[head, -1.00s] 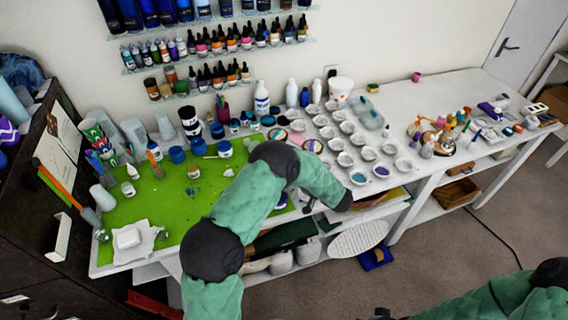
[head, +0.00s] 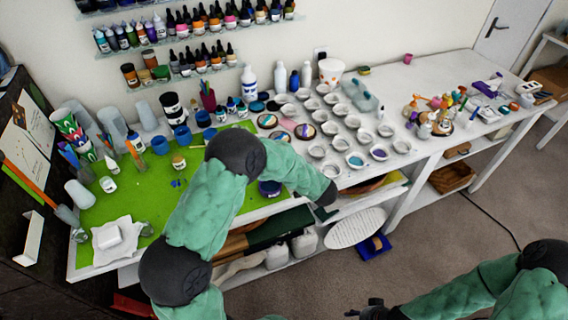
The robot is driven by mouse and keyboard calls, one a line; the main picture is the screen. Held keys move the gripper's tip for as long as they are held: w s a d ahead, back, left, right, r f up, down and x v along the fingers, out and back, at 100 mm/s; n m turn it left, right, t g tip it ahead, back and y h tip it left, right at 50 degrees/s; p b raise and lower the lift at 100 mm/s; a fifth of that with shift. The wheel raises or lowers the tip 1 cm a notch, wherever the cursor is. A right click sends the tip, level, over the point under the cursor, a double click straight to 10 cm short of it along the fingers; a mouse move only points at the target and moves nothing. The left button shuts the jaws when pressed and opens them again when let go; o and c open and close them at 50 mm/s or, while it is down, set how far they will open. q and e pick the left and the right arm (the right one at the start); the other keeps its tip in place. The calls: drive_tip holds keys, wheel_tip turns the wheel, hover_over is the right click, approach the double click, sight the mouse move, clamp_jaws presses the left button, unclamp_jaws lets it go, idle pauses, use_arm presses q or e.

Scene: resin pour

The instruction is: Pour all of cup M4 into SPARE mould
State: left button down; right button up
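Rows of small pale cups (head: 350,122) stand on the white table; their labels are too small to read, so I cannot tell which is M4. One front cup (head: 355,160) holds blue and another (head: 379,154) holds purple. Round moulds with coloured fills (head: 267,121) sit left of the rows; I cannot pick out the SPARE mould. My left arm reaches over the green mat to the table's front edge. Its dark end (head: 324,196) is near the front cups, and its fingers are not clear. My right gripper (head: 366,309) is low at the bottom edge, away from the table.
The green mat (head: 150,205) carries blue pots (head: 182,135), bottles and a white cloth (head: 118,240). A cluster of small tools and bottles (head: 438,115) stands at the right. Bottle shelves (head: 190,40) hang on the wall. The table's far right back is clear.

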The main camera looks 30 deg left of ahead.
use_arm(q)
drive_tip(key=shift+s+a+f+n+t+y+b, duration=0.1)
drive_tip(key=shift+s+n+t+y+b, duration=0.5)
drive_tip(key=shift+b, duration=1.85)
drive_tip(key=shift+s+f+n+t+b, duration=0.2)
drive_tip(key=shift+n+b, duration=0.8)
drive_tip(key=shift+b, duration=1.5)
drive_tip(key=shift+s+a+r+n+t+y+b, duration=0.1)
drive_tip(key=shift+s+n+t+y+b, duration=0.4)
drive_tip(key=shift+b, duration=1.95)
drive_tip(key=shift+n, duration=0.4)
drive_tip(key=shift+r, duration=0.2)
drive_tip(key=shift+s+f+b, duration=0.1)
drive_tip(key=shift+b, duration=0.5)
drive_tip(key=shift+s+f+n+t+b, duration=0.25)
drive_tip(key=shift+n+b, duration=0.35)
drive_tip(key=shift+b, duration=0.65)
drive_tip(key=shift+s+f+n+t+b, duration=0.1)
drive_tip(key=shift+s+n+t+b, duration=0.15)
drive_tip(key=shift+n+b, duration=0.65)
drive_tip(key=shift+s+a+f+n+y, duration=0.1)
drive_tip(key=shift+s+f+n+y, duration=0.35)
drive_tip(key=shift+n+y, duration=0.35)
drive_tip(key=shift+s+f+n+y, duration=0.35)
drive_tip(key=shift+f+n+y, duration=0.15)
drive_tip(key=shift+n, duration=0.5)
drive_tip(key=shift+s, duration=0.1)
